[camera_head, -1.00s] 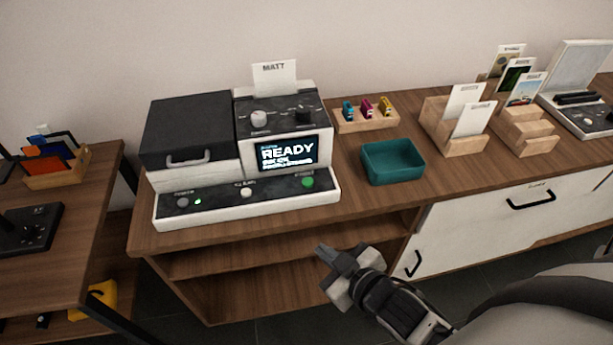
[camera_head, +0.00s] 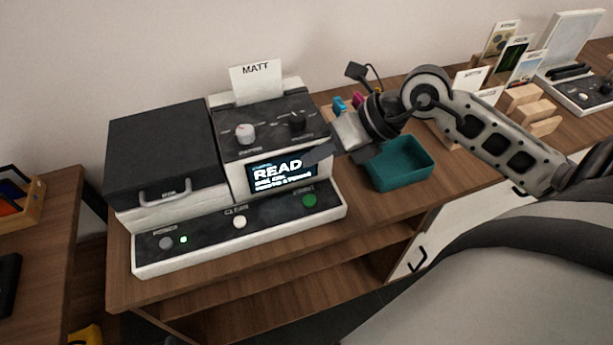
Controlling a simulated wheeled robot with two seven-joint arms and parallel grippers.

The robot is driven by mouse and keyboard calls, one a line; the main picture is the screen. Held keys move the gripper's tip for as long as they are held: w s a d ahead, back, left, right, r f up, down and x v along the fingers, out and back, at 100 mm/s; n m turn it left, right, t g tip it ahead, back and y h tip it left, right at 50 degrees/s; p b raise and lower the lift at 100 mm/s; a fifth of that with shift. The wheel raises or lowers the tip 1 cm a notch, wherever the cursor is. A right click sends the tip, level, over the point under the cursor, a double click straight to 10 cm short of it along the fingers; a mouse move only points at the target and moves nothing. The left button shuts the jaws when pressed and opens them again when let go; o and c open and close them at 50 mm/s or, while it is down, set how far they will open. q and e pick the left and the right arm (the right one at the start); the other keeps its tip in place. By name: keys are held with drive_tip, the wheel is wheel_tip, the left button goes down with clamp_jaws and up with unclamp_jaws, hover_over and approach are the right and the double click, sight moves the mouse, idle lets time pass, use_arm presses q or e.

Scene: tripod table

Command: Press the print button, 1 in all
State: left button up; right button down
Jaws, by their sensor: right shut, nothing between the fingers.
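The printer (camera_head: 185,222) stands on the wooden cabinet, with a black lid (camera_head: 163,150) at its left and a card marked MATT at its top. Its lit screen (camera_head: 283,174) shows READ, with the right end hidden behind my gripper. On the front panel are a green button (camera_head: 309,200) at the right, whose label is too small to read surely, a white button (camera_head: 239,221) in the middle and a grey button (camera_head: 166,243) at the left beside a small green light. My right gripper (camera_head: 312,155) is shut and empty, in front of the screen's right edge, above the green button and apart from it. My left gripper is not in view.
A teal tray (camera_head: 400,182) stands right of the printer, partly below my right arm. Behind it, small coloured cartridges (camera_head: 340,105) are partly hidden. Wooden card holders (camera_head: 530,110) stand farther right. Two knobs (camera_head: 246,134) sit on the printer's upper panel.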

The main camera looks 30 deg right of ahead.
drive_tip(key=b, duration=0.6)
hover_over(316, 200)
wheel_tip(316, 200, down, 7)
drive_tip(key=shift+f, duration=0.2)
drive_tip(key=shift+f+b, duration=0.5)
drive_tip(key=shift+f, duration=0.2)
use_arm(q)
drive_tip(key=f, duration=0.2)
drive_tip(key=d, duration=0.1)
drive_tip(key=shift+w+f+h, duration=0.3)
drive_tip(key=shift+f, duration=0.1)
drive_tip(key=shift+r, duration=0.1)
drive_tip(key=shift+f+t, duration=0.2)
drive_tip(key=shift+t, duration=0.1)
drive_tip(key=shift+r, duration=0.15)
use_arm(e)
drive_tip(key=shift+f, duration=0.1)
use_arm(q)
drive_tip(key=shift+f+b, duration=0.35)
use_arm(e)
drive_tip(key=shift+f, duration=0.4)
